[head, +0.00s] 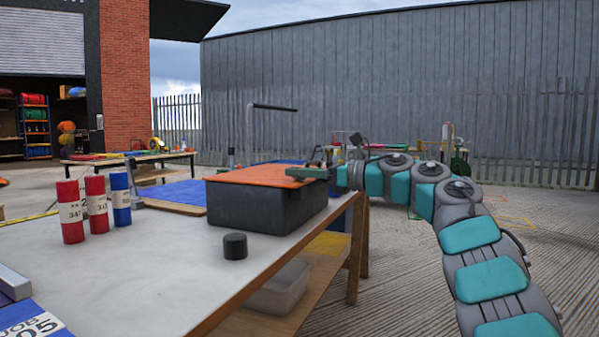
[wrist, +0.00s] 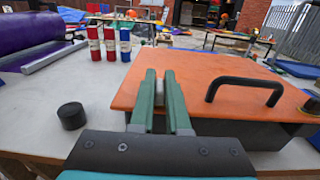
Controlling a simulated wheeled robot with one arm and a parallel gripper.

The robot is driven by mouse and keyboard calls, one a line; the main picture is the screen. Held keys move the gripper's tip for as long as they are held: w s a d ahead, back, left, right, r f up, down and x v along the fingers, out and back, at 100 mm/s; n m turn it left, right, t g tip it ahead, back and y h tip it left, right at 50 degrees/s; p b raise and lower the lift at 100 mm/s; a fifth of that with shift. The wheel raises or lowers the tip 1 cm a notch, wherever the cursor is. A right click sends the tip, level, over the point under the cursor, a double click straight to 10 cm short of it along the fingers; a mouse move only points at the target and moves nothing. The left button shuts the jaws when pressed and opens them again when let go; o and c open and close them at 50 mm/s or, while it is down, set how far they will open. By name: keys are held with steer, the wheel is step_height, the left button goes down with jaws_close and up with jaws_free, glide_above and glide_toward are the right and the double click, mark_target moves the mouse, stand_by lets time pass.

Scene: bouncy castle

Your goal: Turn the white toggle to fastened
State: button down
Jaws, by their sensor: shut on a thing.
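A dark box (head: 262,208) with an orange lid (head: 258,176) stands on the workbench. In the wrist view the orange lid (wrist: 212,82) carries a black handle (wrist: 245,84). My gripper (head: 305,172) reaches in from the right, at the right edge of the lid. In the wrist view my gripper's green fingers (wrist: 160,76) are nearly closed on the white toggle (wrist: 159,88), a small pale piece between them. The fingers hide most of the toggle, so I cannot tell its angle. It cannot be made out in the head view.
A black cylinder (head: 235,246) stands on the workbench (head: 150,270) in front of the box. Red and blue cylinders (head: 97,204) stand to the left. A clear bin (head: 278,288) sits on the shelf below. The bench top between them is clear.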

steer(key=shift+r, duration=0.1)
steer(key=c, duration=0.9)
jaws_free()
steer(key=b+v, duration=0.1)
steer(key=v, duration=0.6)
steer(key=shift+s+d, duration=0.15)
steer(key=shift+d, duration=0.2)
